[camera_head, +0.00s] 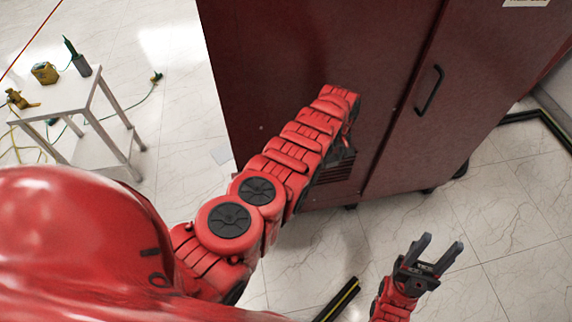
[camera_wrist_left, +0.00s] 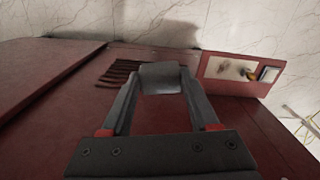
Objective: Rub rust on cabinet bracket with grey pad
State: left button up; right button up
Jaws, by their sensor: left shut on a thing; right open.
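The dark red cabinet (camera_head: 290,60) stands ahead, its side and door facing me. In the left wrist view, my left gripper (camera_wrist_left: 160,82) is shut on the grey pad (camera_wrist_left: 162,78), which sits between its fingertips in front of the cabinet face. I cannot tell whether the pad touches the cabinet. A red-edged bracket or panel (camera_wrist_left: 243,88) with a pale face and brownish rust-like marks (camera_wrist_left: 248,74) is to the right of the pad, apart from it. In the head view my left arm mostly hides its gripper and the pad. My right gripper (camera_head: 434,252) is open and empty above the floor.
A dark vent (camera_wrist_left: 118,73) is in the cabinet's lower part. The door has a black handle (camera_head: 429,90). A white table (camera_head: 62,100) with tools stands at the left, cables on the floor beside it. A black-yellow strip (camera_head: 340,300) lies on the floor near my right arm.

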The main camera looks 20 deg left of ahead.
pick_arm(q)
jog(key=shift+s, duration=0.1)
jog(key=shift+a, duration=0.25)
jog(key=shift+a+f, duration=0.1)
jog(key=shift+f, duration=0.05)
jog(key=shift+a+f+n, duration=0.15)
jog(key=shift+n, duration=0.25)
jog(key=shift+a+f, duration=0.2)
jog(key=shift+a, duration=0.1)
jog(key=shift+a+f+n, duration=0.4)
jog(key=shift+a+n, duration=0.2)
jog(key=shift+a, duration=0.05)
jog(key=shift+s+a+f, duration=0.1)
jog(key=shift+f, duration=0.05)
